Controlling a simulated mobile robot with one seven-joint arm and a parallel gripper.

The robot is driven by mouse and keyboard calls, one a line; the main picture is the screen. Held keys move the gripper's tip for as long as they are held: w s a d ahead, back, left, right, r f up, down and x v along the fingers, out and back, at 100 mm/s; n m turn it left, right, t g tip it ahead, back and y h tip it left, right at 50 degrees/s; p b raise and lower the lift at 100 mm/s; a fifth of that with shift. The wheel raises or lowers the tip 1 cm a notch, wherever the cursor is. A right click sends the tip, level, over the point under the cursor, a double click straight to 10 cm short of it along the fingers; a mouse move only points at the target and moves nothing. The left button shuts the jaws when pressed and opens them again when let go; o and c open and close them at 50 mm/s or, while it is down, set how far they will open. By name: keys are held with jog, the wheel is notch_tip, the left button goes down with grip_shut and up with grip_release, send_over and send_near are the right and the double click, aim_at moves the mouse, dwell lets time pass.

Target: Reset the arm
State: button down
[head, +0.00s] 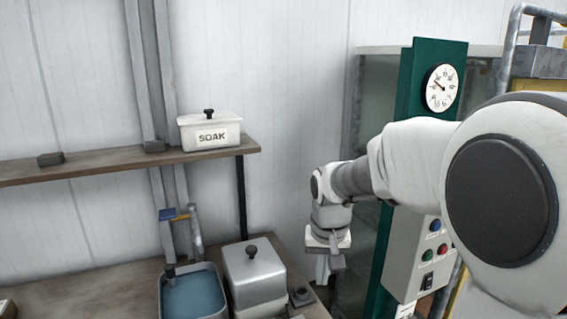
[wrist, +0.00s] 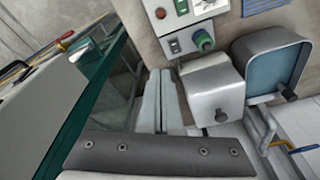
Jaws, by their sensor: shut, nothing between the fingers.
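My arm reaches in from the right in the head view, with my gripper (head: 322,268) hanging downward over the right end of the bench. In the wrist view the two pale fingers of my gripper (wrist: 160,80) lie side by side, closed, with nothing between them. The fingertips are small and partly hidden in the head view. The gripper is to the right of the metal lidded box (head: 255,273) and appears apart from it.
A basin of blue liquid (head: 193,296) stands left of the metal box. A shelf (head: 90,168) above holds a white SOAK box (head: 210,132). A green post (head: 408,100) with a dial (head: 441,88) and a button box (head: 420,252) stand behind my arm.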

jog(key=s+d+r+t, duration=0.1)
jog(key=s+d+r, duration=0.1)
jog(key=s, duration=0.5)
jog(key=s+d+r+t, duration=0.1)
jog(key=s+d+r, duration=0.1)
jog(key=s, duration=0.5)
jog(key=s+d+r+t, duration=0.1)
jog(key=s+d+r, duration=0.1)
jog(key=s, duration=0.5)
jog(key=shift+s+r+n+t, duration=0.3)
jog(key=shift+r+n, duration=0.1)
jog(key=shift+r, duration=0.4)
